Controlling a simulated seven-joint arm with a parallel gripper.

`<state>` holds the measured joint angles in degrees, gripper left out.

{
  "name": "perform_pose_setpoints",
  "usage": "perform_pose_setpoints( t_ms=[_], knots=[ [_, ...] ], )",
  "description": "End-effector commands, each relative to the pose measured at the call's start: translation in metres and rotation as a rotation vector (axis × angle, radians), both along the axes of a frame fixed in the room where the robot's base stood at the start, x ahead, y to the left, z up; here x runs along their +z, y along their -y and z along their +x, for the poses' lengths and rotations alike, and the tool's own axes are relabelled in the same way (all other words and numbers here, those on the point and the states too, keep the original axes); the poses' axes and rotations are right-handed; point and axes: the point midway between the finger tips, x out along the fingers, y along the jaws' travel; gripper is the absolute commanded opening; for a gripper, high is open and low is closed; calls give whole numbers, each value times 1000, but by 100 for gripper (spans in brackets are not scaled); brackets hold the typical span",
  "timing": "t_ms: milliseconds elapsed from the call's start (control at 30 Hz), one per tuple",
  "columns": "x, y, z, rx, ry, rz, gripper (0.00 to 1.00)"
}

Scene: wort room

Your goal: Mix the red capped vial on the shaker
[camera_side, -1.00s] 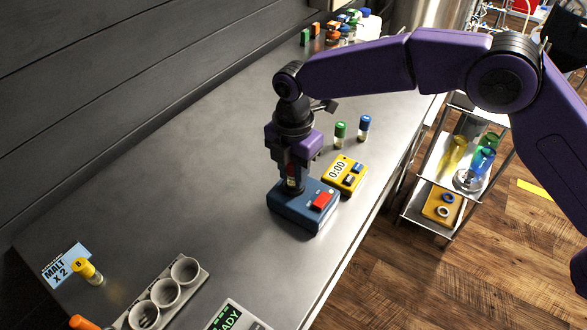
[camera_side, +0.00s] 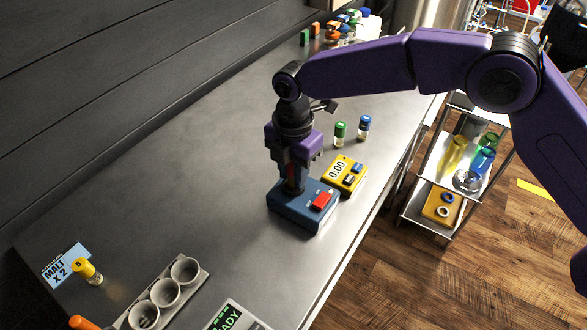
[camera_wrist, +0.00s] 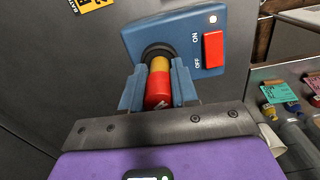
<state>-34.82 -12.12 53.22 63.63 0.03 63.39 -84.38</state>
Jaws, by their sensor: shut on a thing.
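The red capped vial (camera_wrist: 158,92) is between the fingers of my gripper (camera_wrist: 158,82), with yellow contents showing beyond the cap. Its far end meets the dark round cup (camera_wrist: 157,51) of the blue shaker (camera_side: 287,211); how deep it sits is hidden. In the side view my gripper (camera_side: 292,184) is upright right over the shaker's left part, and the fingers mostly hide the vial.
A yellow timer (camera_side: 345,175) reading 0:00 stands behind the shaker. Green capped (camera_side: 340,132) and blue capped (camera_side: 364,128) vials stand beyond it. A yellow capped vial (camera_side: 87,271), a MALT X 2 card (camera_side: 64,266) and a rack (camera_side: 165,293) are front left. The bench's middle is clear.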

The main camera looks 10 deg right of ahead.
Motion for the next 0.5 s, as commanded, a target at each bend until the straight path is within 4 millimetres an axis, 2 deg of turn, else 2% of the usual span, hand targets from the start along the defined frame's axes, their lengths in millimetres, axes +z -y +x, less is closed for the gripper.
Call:
perform_pose_setpoints(
  t_ms=[167, 500],
  knots=[
    [3, 0, 0, 0, 0, 0, 7],
    [27, 0, 0, 0, 1, 1, 7]
  ],
)
